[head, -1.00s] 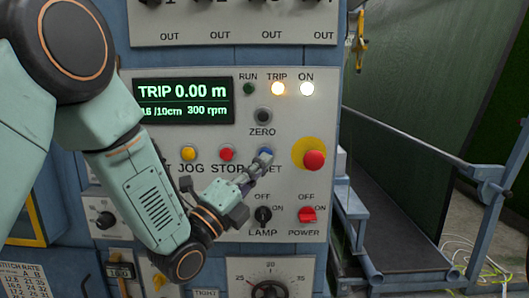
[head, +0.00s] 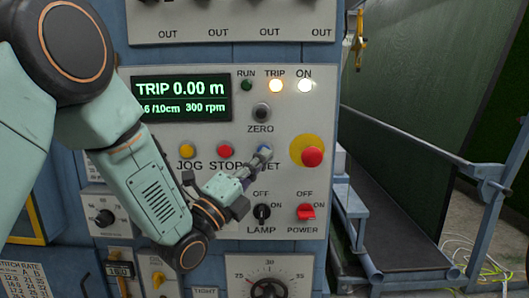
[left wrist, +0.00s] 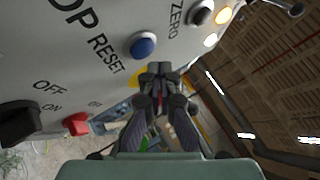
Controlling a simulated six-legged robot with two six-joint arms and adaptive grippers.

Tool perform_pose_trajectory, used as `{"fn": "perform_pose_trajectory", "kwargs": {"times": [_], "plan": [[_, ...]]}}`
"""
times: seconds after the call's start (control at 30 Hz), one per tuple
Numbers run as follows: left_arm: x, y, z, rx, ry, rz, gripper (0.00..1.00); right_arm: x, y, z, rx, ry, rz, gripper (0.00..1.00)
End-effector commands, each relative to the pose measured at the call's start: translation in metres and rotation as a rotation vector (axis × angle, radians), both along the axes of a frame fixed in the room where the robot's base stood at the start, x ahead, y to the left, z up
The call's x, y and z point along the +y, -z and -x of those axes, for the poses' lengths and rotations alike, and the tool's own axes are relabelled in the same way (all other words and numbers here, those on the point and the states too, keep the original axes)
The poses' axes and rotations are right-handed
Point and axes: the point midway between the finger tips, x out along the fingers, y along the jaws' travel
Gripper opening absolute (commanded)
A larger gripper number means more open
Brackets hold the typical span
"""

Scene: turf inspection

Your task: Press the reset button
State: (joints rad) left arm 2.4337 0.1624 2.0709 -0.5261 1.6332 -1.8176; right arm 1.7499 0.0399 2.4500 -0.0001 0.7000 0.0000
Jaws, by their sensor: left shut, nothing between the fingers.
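The blue reset button (left wrist: 143,46) sits on the grey control panel, beside the RESET label in the left wrist view. The left gripper is shut and empty. In the left wrist view, its fingertips (left wrist: 160,68) appear just below and right of the button. I cannot tell whether they touch the panel. The display (head: 182,98) reads TRIP 0.00 m and 300 rpm. The TRIP lamp (head: 275,86) and ON lamp (head: 305,86) are lit. My right gripper is not in view.
The red STOP button (head: 225,150) and yellow JOG button (head: 187,151) are left of the gripper. A red mushroom button (head: 312,157) is to the right. The ZERO button (head: 262,113) is above; the LAMP switch (head: 262,212) and red POWER switch (head: 306,212) are below.

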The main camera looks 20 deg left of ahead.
Motion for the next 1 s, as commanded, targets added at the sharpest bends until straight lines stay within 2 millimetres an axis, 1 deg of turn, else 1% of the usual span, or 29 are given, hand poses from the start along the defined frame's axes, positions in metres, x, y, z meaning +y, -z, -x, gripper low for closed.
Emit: {"fn": "perform_pose_trajectory", "kwargs": {"times": [0.67,1.0], "plan": [[0.0000,0.0000,-0.0002,0.000,0.000,0.000,0.00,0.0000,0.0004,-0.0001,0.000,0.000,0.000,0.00],[0.0012,0.0003,-0.0082,0.000,0.000,-0.001,0.00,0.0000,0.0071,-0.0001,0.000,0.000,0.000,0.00]]}}
